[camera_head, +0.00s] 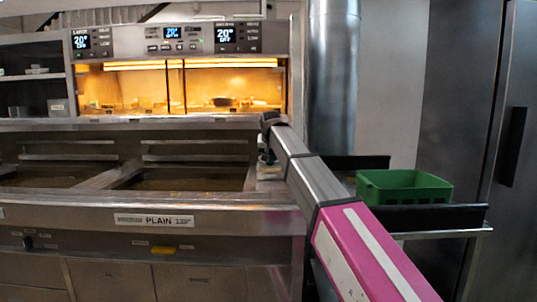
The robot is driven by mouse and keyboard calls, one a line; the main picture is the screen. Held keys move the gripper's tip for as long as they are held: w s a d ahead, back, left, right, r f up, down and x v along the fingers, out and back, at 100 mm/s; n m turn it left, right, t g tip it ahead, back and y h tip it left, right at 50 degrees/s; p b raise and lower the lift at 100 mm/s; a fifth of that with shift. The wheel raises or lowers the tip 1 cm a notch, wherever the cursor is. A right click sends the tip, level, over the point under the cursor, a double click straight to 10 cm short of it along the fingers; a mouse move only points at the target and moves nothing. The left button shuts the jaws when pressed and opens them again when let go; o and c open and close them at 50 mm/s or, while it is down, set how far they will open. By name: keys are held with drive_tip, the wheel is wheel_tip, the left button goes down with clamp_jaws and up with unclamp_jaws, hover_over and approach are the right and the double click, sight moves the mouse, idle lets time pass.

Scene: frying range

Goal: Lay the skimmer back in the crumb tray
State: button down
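My arm reaches in from the lower right, and its dark end with my gripper (267,142) is over the right end of the fryer, by the right-hand vat. It is small and partly hidden by the arm, so I cannot tell whether it is open or shut or holds anything. I cannot make out the skimmer. No crumb tray can be picked out with certainty; a small pale patch (269,173) shows just below my gripper.
A lit warming cabinet (215,90) stands behind. On the right, a green basket (405,187) sits on a black-edged shelf (440,218) beside a tall steel door (515,220).

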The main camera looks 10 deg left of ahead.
drive_tip(key=shift+f, duration=2.6)
drive_tip(key=c, duration=0.6)
unclamp_jaws()
drive_tip(key=shift+c, duration=0.2)
drive_tip(key=shift+r, duration=0.1)
drive_tip(key=shift+r, duration=2.9)
